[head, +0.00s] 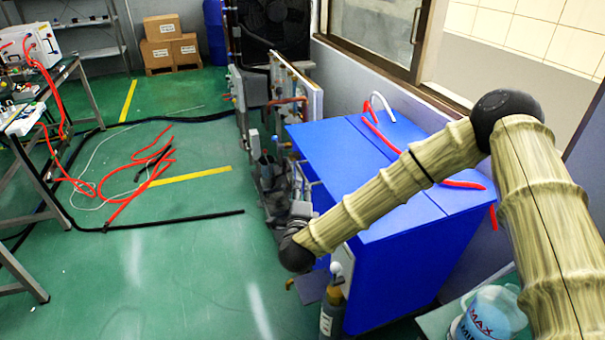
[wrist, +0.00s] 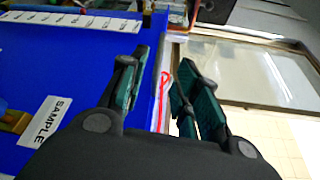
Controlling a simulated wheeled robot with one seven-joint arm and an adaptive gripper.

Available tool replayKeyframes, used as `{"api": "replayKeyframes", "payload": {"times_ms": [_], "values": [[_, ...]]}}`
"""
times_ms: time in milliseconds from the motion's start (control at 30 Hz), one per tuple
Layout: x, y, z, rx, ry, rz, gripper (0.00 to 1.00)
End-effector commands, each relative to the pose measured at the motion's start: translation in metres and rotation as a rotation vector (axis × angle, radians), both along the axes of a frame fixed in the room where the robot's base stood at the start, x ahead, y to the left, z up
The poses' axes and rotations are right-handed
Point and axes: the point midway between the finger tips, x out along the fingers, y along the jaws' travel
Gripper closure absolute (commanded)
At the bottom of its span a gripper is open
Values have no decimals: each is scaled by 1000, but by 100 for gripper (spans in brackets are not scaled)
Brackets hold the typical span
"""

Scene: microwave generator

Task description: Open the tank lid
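A container marked MAX and MIN (head: 490,318), which looks like the tank, stands at the lower right of the head view. It is partly cut off by the frame edge and overlapped by my arm. I cannot make out its lid. My gripper (wrist: 163,98) shows in the wrist view with its two green-padded fingers spread apart and nothing between them. In the head view my forearm reaches left past the blue cabinet, well away from the container; the gripper is hard to make out there among the fittings. The container is not seen in the wrist view.
A big blue cabinet (head: 375,255) stands in the middle, with a red hose (head: 385,135) on top. A blue panel with a SAMPLE label (wrist: 45,122) is left of the fingers. A bottle (head: 332,312) stands before the cabinet. The green floor at left has loose hoses.

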Motion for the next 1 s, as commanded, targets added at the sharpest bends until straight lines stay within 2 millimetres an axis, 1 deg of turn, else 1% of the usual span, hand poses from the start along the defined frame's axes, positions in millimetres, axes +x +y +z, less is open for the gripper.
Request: {"api": "replayKeyframes", "payload": {"times_ms": [167, 500, 700, 833, 1000], "values": [[14, -1, 0, 6, -1, -3, 68], [67, -2, -4, 4, -1, -3, 68], [93, -2, -7, 3, 0, -2, 68], [102, -2, -8, 3, 0, -1, 68], [107, -2, -9, 3, 0, -1, 68]]}}
